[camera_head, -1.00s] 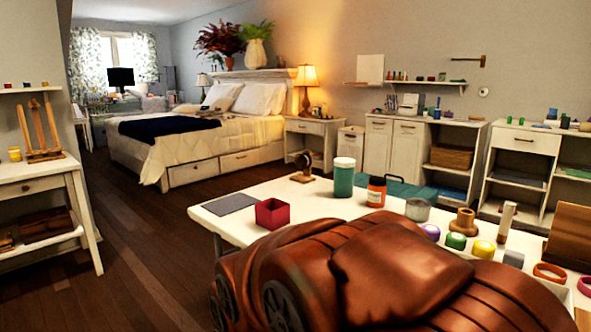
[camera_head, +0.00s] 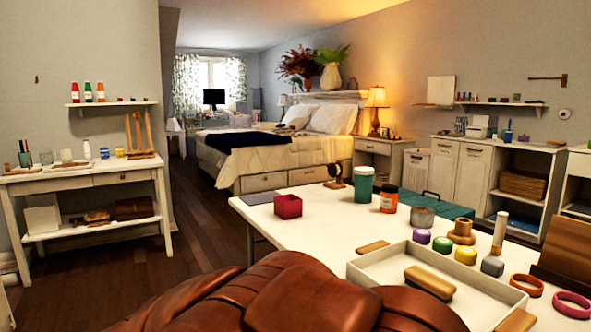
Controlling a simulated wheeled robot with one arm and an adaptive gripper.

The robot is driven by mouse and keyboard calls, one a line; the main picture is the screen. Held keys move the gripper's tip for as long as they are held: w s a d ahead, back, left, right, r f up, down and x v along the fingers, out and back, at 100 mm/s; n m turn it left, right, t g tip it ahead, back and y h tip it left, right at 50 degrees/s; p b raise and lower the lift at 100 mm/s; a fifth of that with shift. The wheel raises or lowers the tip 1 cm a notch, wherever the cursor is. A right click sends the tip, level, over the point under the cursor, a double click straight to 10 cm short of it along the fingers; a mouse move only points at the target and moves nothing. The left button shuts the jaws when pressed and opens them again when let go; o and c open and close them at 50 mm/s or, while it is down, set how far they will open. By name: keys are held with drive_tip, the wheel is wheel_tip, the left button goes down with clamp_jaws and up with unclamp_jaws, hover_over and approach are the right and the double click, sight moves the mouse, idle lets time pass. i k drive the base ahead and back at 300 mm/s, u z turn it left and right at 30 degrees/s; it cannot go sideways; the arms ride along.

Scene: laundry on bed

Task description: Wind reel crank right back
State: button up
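A small dark round piece on a wooden base (camera_head: 334,172) stands at the far edge of the white table (camera_head: 310,225); it may be the reel, but it is too small to make out a crank. A wooden bar fixture (camera_head: 548,77) sticks out from the wall at the upper right; I cannot tell whether it turns. Nothing else in view reads clearly as a reel crank. My gripper is not in view. A brown link of my own arm fills the bottom of the picture and hides the near part of the table.
The table carries a red box (camera_head: 288,206), a teal jar (camera_head: 363,184), an orange jar (camera_head: 389,199), a teal case (camera_head: 436,207) and a shallow tray (camera_head: 375,265) with wooden-backed pieces. A side table (camera_head: 80,181) stands left. The wooden floor (camera_head: 205,235) between is clear.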

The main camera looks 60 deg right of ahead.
sight(334, 170)
drive_tip(key=u, duration=0.15)
drive_tip(key=i, duration=1.15)
drive_tip(key=z, duration=0.85)
drive_tip(key=i, duration=1)
drive_tip(key=z, duration=1)
